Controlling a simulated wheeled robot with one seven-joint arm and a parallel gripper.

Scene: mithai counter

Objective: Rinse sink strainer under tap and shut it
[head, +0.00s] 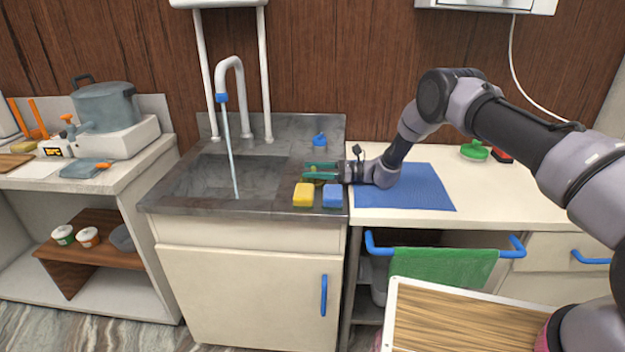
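The grey tap (231,66) with a blue nozzle stands behind the sink, and a thin stream of water (230,145) runs from it into the grey sink basin (190,180). A blue knob (319,139) sits on the sink deck, right of the tap. My gripper (308,171) reaches in from the right, over the sink's right deck. Its two green fingers are apart, with a gap between them. A small dark yellowish thing shows just under the fingers; I cannot tell whether it is the strainer. I make out no strainer in the basin.
A yellow sponge (303,194) and a blue sponge (332,195) lie at the sink's front right, close to my gripper. A blue mat (405,188) lies on the right counter. A green towel (445,266) hangs on a blue rail. A pot (105,106) stands at left.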

